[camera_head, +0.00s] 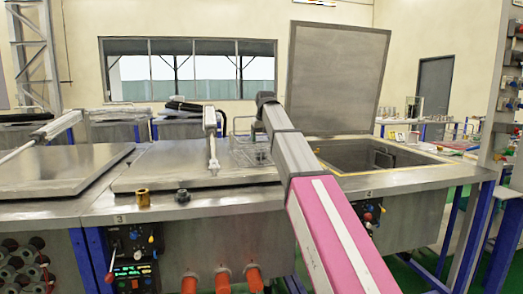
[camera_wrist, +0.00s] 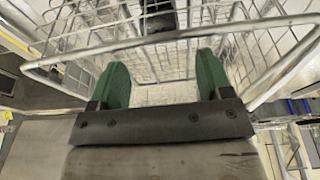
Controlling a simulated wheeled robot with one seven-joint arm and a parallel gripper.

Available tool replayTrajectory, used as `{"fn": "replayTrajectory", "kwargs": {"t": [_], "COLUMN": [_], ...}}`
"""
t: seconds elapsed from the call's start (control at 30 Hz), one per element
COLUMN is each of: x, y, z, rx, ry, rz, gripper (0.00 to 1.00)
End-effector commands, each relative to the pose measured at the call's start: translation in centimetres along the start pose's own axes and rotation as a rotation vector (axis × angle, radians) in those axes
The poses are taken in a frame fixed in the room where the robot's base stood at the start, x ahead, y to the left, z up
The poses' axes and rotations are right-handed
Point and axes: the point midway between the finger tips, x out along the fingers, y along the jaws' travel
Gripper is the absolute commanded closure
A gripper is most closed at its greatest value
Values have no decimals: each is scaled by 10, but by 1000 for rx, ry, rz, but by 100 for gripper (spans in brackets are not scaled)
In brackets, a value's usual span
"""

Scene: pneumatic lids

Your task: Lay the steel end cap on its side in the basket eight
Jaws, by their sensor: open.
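A wire basket (camera_head: 241,152) stands on the steel bench top behind my arm in the head view; I cannot read a number on it. In the wrist view its wire rim (camera_wrist: 150,42) runs across the picture. My gripper (camera_wrist: 163,65) has two green fingers spread apart at the basket, with nothing visible between them. A dark object (camera_wrist: 158,17) shows beyond the fingertips through the wires; I cannot tell what it is. A small dark grey round part (camera_head: 183,195), perhaps the steel end cap, sits on the bench's front edge in the head view.
A brass cylinder (camera_head: 143,199) stands on the front edge. A closed steel lid (camera_head: 190,168) lies left of the basket. A raised lid (camera_head: 336,76) stands over an open tank (camera_head: 375,157) at the right. My arm crosses the middle.

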Motion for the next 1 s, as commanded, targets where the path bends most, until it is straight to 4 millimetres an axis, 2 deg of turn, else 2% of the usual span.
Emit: {"fn": "replayTrajectory", "kwargs": {"t": [0.03, 0.13, 0.33, 1.0], "x": [-11, -26, -45, -49], "y": [0, 0, 0, 0], "z": [-1, -1, 0, 0], "rx": [0, 0, 0, 0], "ry": [2, 1, -1, -1], "rz": [0, 0, 0, 0], "gripper": [28, 28, 28, 28]}}
